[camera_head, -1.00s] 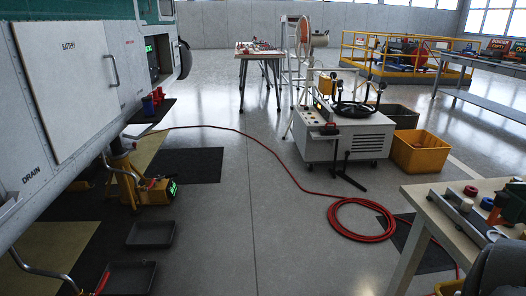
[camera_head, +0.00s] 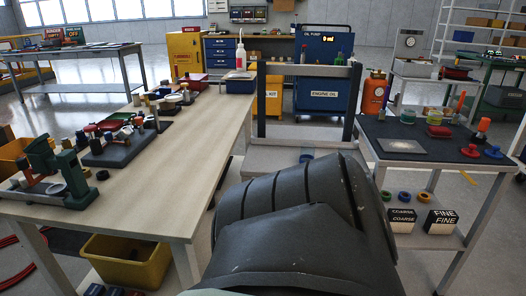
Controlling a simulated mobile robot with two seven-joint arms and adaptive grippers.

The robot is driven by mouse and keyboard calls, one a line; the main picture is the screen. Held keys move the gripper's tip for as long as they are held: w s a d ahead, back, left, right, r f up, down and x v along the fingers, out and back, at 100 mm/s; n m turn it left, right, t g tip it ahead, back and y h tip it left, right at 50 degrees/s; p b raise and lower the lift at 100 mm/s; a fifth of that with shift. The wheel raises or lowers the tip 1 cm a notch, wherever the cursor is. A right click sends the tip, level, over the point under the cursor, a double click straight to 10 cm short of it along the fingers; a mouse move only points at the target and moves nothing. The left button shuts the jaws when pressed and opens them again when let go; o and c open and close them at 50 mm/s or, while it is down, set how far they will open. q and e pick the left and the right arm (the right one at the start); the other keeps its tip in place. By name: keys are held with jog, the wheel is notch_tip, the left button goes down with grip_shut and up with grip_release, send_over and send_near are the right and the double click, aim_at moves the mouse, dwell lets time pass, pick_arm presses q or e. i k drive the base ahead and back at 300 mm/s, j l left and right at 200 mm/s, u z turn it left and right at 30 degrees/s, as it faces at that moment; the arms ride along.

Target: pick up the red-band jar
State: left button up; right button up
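I cannot pick out a red-band jar for certain. Small jars and cans stand close together on the long pale workbench (camera_head: 200,132), too small to read their bands. A green-topped jar (camera_head: 408,116) and a jar with red and green parts (camera_head: 436,118) stand on the dark-topped table (camera_head: 455,151) at the right. A large dark part of my own arm fills the lower middle and hides the floor behind it. Neither gripper shows.
A green press-like tool (camera_head: 62,175) and a dark tray (camera_head: 120,150) sit on the workbench's near left. A yellow bin (camera_head: 125,262) is below it. A grey metal frame (camera_head: 305,70) stands between the tables. An orange bottle (camera_head: 374,92) stands by the right table's back edge.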

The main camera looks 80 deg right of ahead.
aim_at(344, 150)
jog(key=k+z, duration=0.25)
jog(key=z, duration=0.15)
jog(key=k+z, duration=0.25)
jog(key=z, duration=0.2)
jog(key=k+l+z, duration=0.2)
jog(key=z, duration=0.2)
